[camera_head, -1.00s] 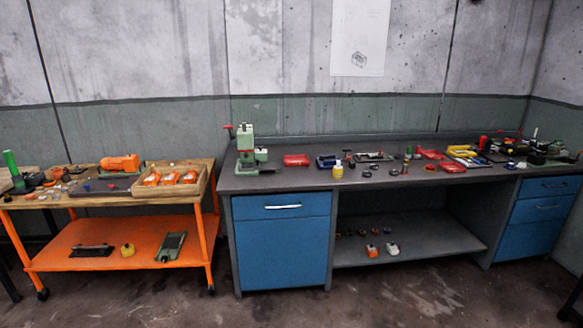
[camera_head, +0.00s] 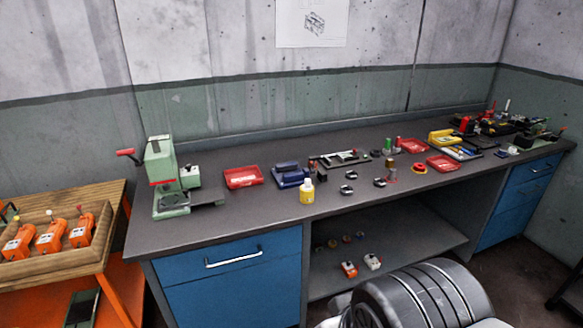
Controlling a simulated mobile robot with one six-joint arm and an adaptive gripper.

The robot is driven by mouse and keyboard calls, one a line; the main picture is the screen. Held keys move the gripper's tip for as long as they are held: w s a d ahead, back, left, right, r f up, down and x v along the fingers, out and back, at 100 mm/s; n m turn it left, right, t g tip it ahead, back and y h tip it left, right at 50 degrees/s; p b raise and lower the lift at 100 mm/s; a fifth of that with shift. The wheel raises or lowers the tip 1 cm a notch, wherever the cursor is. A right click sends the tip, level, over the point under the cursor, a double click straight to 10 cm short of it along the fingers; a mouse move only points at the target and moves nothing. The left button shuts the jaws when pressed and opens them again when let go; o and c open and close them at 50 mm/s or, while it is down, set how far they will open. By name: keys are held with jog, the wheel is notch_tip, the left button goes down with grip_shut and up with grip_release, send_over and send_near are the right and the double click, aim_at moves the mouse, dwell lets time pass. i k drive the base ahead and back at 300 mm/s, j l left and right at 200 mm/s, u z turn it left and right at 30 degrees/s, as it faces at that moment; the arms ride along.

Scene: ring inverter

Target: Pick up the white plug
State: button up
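I cannot pick out the white plug for certain at this size. A small white item (camera_head: 373,261) sits on the lower shelf beside an orange-and-white item (camera_head: 349,269). Small white pieces (camera_head: 242,182) also lie in the red tray (camera_head: 230,174) on the bench. My arm (camera_head: 420,297) shows at the bottom right as a large dark grey ribbed part. My gripper is not in view.
The grey bench (camera_head: 235,215) holds a green press (camera_head: 163,175), a yellow bottle (camera_head: 307,191), a blue fixture (camera_head: 290,174) and a red tray (camera_head: 443,163). An orange cart with a wooden crate (camera_head: 60,268) stands at left. The bench's front edge is mostly clear.

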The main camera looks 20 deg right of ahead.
aim_at(307, 186)
jog(key=i+z, duration=0.15)
jog(key=i, duration=0.45)
jog(key=i+j+z, duration=0.1)
jog(key=i, duration=0.5)
jog(key=i+j+z, duration=0.15)
jog(key=i+j, duration=0.15)
jog(key=i, duration=0.3)
jog(key=i+z, duration=0.15)
